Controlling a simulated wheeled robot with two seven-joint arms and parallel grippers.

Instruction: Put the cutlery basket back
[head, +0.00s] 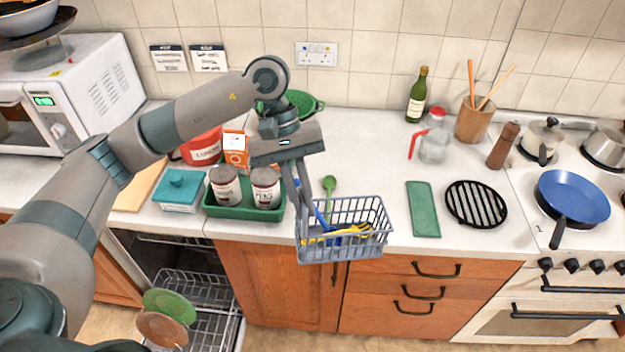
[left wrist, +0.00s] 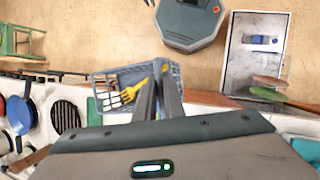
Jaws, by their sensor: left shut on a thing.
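The grey cutlery basket (head: 343,246) is held at the front edge of the worktop, with yellow and blue utensils inside. My left gripper (head: 303,215) comes down at the basket's left end and is shut on it. In the left wrist view the basket (left wrist: 103,98) hangs at the gripper's fingertips (left wrist: 158,80), seen over the floor and worktop edge. The dishwasher rack (head: 195,288) is open below and left of the basket, with a green plate (head: 168,303) and a brown plate (head: 162,330). My right gripper is not in view.
A green tray (head: 243,213) with two cans stands left of the basket, beside a teal box (head: 181,188). A green cloth (head: 423,209) and a black trivet (head: 476,204) lie to the right. The stove holds a blue pan (head: 573,196).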

